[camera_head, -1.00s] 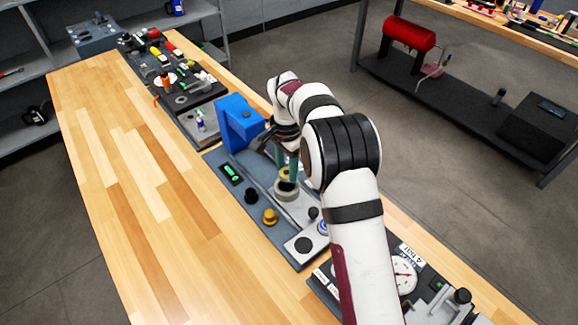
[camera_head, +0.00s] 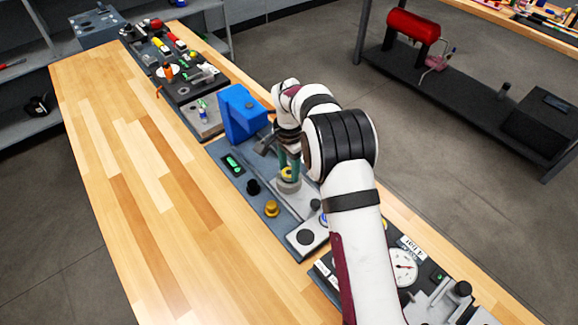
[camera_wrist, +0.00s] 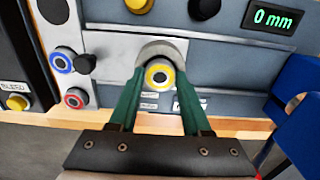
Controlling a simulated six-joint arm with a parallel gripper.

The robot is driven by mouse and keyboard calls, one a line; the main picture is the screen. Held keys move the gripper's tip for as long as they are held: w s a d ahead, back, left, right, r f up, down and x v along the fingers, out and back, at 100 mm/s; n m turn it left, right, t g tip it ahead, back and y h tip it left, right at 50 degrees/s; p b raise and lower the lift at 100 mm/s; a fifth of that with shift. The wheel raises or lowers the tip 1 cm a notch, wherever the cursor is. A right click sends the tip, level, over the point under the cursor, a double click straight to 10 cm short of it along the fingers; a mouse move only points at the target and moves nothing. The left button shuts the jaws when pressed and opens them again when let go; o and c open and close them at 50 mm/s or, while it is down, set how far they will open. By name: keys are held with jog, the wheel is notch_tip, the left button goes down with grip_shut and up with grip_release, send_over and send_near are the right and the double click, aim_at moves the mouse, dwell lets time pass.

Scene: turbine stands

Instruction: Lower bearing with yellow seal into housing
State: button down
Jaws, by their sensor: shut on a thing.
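The bearing with the yellow seal (camera_wrist: 160,76) is a small ring with a dark bore, held between the green fingers of my gripper (camera_wrist: 159,84). The grey round housing (camera_wrist: 164,49) shows as a curved rim just beyond the bearing in the wrist view. In the head view my gripper (camera_head: 288,171) points down over the housing (camera_head: 289,187), with the yellow seal (camera_head: 286,172) at its fingertips. The bearing is at or just above the housing's mouth. I cannot tell how far it sits inside, as the fingers and ring hide the contact.
A blue press-like block (camera_head: 241,113) stands close beside my gripper. A green display (camera_wrist: 272,17) reads 0 mm. Black (camera_head: 253,187) and yellow (camera_head: 272,208) knobs stand on the same plate. A gauge panel (camera_head: 403,266) is nearer. The wooden bench (camera_head: 150,190) is clear at left.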

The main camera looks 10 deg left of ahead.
aim_at(289, 173)
jog(key=shift+f, duration=0.2)
jog(key=shift+c, duration=1.4)
grip_release()
jog(key=shift+o, duration=0.2)
jog(key=shift+o, duration=0.6)
jog(key=shift+r, duration=3.55)
